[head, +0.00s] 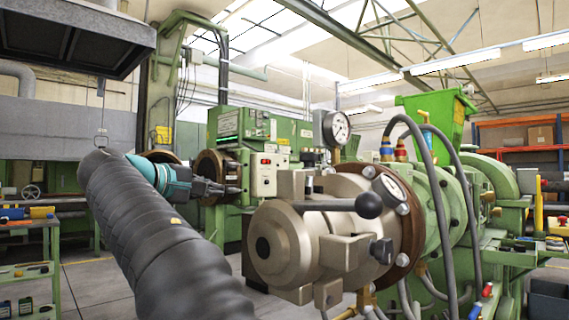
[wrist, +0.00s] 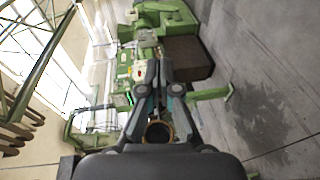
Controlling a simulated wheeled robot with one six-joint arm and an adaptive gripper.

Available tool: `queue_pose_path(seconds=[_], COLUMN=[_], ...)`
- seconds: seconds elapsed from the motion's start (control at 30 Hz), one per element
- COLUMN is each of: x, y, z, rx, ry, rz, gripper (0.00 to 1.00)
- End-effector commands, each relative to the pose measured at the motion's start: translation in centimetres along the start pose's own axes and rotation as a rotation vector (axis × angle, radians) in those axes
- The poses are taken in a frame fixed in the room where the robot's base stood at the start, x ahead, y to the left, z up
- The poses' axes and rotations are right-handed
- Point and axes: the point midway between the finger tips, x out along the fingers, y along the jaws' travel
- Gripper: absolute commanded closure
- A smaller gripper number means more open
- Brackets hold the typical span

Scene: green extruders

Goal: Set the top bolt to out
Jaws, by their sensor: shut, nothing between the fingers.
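The metal extruder head (head: 310,235) stands at the centre right in the head view. A lever with a black ball knob (head: 369,205) crosses its upper part. A squared metal block (head: 292,184) stands on its top, and a dark-ended block (head: 381,250) sits lower on its front. I cannot tell for certain which part is the top bolt, nor its setting. My gripper (head: 236,189) is left of the head's top, apart from it in the picture, pointing right. Its fingers are together and empty. They also show in the wrist view (wrist: 156,70); the extruder head is not clear there.
A pressure gauge (head: 337,127) rises behind the head. Grey hoses (head: 425,150) arch over its right side. A green machine with a white control box (head: 265,174) stands behind my gripper. A green shelf cart (head: 28,265) is at the left. Grey floor (head: 100,285) shows between.

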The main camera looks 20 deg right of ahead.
Motion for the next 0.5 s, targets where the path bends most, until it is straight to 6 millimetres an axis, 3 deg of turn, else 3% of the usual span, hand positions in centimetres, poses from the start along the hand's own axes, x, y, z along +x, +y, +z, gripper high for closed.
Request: queue_pose_path(seconds=[0.03, 0.1, 0.2, 0.37, 0.5], x=[-0.4, -0.9, -1.4, -1.1, 0.6], y=[2.1, 4.4, 6.4, 7.1, 7.4], z=[1.2, 3.1, 5.3, 6.7, 7.2], rx=[0.012, 0.017, 0.015, -0.009, -0.010], ry=[-0.045, -0.113, -0.184, -0.231, -0.233], rz=[0.044, 0.095, 0.133, 0.143, 0.143], gripper=[1.00, 1.00, 1.00, 1.00, 1.00])
